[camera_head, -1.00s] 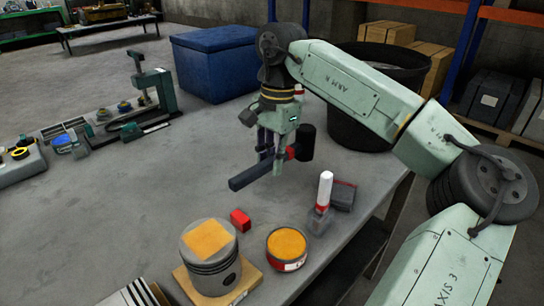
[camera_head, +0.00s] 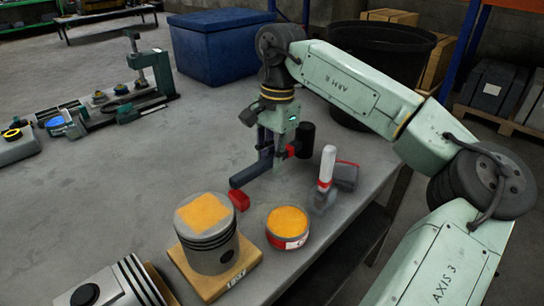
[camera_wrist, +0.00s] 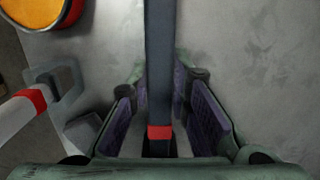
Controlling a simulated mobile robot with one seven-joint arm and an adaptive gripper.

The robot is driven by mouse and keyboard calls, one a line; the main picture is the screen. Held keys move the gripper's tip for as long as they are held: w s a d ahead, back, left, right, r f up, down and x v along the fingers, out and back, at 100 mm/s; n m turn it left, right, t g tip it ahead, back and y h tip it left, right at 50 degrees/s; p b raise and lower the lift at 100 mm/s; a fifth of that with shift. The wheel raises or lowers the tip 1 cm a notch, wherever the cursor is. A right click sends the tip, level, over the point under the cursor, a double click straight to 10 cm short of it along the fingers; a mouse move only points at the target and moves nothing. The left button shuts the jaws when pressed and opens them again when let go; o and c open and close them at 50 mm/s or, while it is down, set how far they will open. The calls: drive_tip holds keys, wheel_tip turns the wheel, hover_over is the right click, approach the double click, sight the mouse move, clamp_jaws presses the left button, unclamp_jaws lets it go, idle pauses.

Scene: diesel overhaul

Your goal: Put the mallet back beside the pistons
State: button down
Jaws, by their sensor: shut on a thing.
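My gripper (camera_head: 277,158) is shut on the handle of the mallet (camera_head: 250,172), held above the grey bench. The mallet has a black head, a red band and a dark handle pointing lower left in the head view. In the wrist view the handle (camera_wrist: 160,60) runs lengthwise between the two finger pads. An upright piston (camera_head: 222,256) with an orange top patch stands on a wooden block (camera_head: 238,277), nearer the camera than the mallet. A second piston (camera_head: 112,287) lies at the lower left, partly cut off.
A small red block (camera_head: 238,200) lies just below the handle's end. A green tool stand (camera_head: 158,75) is farther back. Bare bench lies left of the mallet.

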drive_tip(key=shift+f, duration=0.1)
idle(0.3)
drive_tip(key=shift+f+b, duration=0.75)
drive_tip(key=shift+f, duration=0.25)
drive_tip(key=c, duration=1.4)
unclamp_jaws()
